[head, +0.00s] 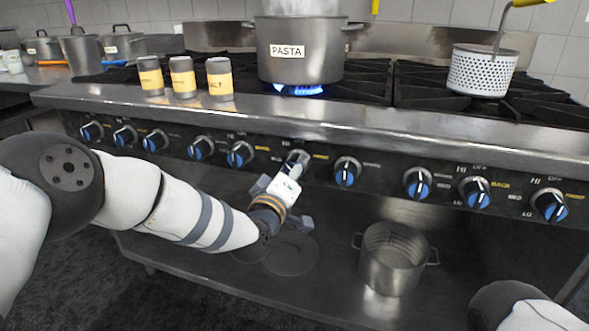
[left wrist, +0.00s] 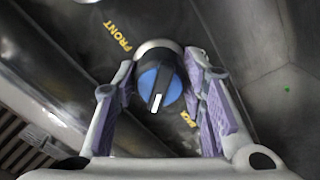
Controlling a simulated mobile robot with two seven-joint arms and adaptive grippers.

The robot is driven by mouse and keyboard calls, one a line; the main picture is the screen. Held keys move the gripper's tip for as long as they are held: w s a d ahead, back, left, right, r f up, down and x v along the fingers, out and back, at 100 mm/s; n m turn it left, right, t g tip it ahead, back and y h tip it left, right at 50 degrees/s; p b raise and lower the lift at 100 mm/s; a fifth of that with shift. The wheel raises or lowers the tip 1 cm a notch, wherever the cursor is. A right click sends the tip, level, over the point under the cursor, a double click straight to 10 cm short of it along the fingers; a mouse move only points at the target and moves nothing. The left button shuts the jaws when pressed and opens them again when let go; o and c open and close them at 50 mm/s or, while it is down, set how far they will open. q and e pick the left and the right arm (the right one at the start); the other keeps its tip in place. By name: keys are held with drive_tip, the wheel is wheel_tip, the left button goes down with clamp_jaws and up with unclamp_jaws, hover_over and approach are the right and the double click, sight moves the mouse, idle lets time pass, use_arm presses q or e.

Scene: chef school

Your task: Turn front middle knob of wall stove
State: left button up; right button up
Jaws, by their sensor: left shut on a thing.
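The stove knob at my left gripper (head: 294,172) is a blue-faced black dial with a white mark; it shows clearly in the left wrist view (left wrist: 159,82), with yellow FRONT lettering beside it. Both fingers of my left gripper (left wrist: 163,92) are around the knob's sides, shut on it. In the wrist view the knob's white mark points toward the gripper's palm. In the head view the gripper mostly hides this knob. My right gripper is out of view; only part of my right arm shows at the lower right.
Neighbouring knobs, such as this one on the right (head: 347,172), line the stove front (head: 385,155). A pot labelled PASTA (head: 300,65) stands over a lit blue flame. Three yellow-labelled shakers (head: 184,78) stand near the front edge. A metal pot (head: 392,262) sits on the lower shelf.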

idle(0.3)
use_arm(q)
drive_tip(key=o, duration=1.2)
drive_tip(key=shift+c, duration=0.2)
drive_tip(key=v, duration=1.2)
